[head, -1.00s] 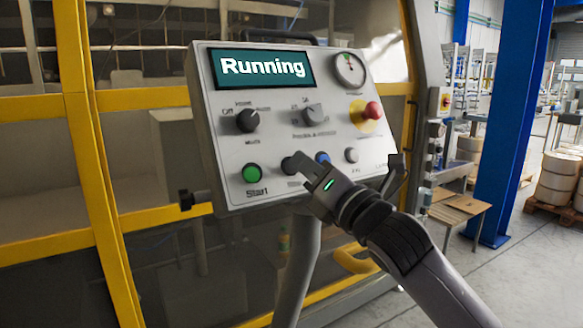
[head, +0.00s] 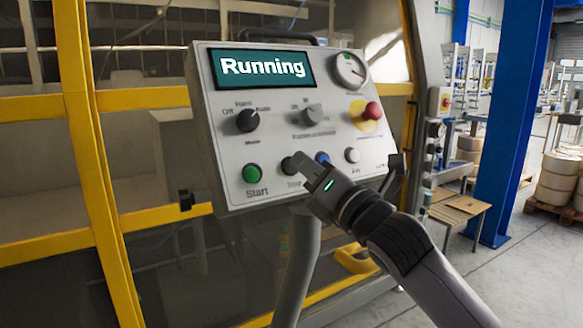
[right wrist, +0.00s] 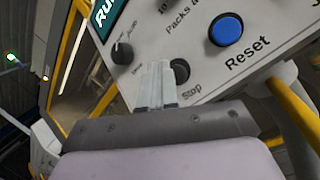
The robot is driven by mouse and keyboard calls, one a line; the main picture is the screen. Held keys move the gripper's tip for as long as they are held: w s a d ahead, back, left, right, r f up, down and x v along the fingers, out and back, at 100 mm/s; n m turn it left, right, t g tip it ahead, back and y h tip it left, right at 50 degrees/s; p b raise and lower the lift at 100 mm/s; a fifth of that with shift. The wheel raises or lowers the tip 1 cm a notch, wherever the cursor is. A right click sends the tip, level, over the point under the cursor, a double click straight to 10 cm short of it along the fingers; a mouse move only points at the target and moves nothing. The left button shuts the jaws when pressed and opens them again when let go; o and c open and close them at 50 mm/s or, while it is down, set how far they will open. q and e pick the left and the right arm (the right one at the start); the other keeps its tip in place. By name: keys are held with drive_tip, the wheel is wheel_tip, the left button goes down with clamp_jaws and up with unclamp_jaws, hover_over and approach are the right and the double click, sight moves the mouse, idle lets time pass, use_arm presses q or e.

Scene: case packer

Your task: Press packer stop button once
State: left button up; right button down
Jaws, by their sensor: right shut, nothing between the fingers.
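The control panel (head: 235,143) is a tilted grey box on a post, its screen (head: 262,68) reading "Running". The black stop button (head: 287,164) sits in the lower row, between the green Start button (head: 252,173) and the blue Reset button (head: 322,157). In the right wrist view the stop button (right wrist: 181,69) shows above its "Stop" label, partly covered by the fingers. My right gripper (head: 298,161) is shut and empty, its tips at or just in front of the stop button. I cannot tell whether they touch it. My left gripper is out of view.
A red emergency knob on a yellow plate (head: 371,112), a gauge (head: 349,70), two selector knobs and a white button (head: 352,155) share the panel. Yellow machine framing (head: 85,150) stands behind. A blue column (head: 503,130) and open floor lie to the right.

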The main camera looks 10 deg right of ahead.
drive_tip(key=shift+w, duration=0.1)
idle(0.5)
drive_tip(key=shift+w+a+f, duration=0.15)
drive_tip(key=shift+w+f, duration=0.1)
drive_tip(key=shift+w+a+f, duration=0.15)
drive_tip(key=shift+w+f, duration=0.05)
drive_tip(key=shift+w, duration=0.1)
idle(0.7)
idle(0.3)
drive_tip(key=shift+s+d+r+p, duration=0.25)
drive_tip(key=shift+s+r+p, duration=0.15)
drive_tip(key=shift+s+p, duration=0.3)
drive_tip(key=s+p, duration=0.1)
drive_tip(key=s+d+r+p, duration=0.1)
drive_tip(key=s+r+p, duration=0.1)
drive_tip(key=s, duration=0.1)
drive_tip(key=shift+d+r, duration=0.25)
drive_tip(key=shift+d, duration=0.05)
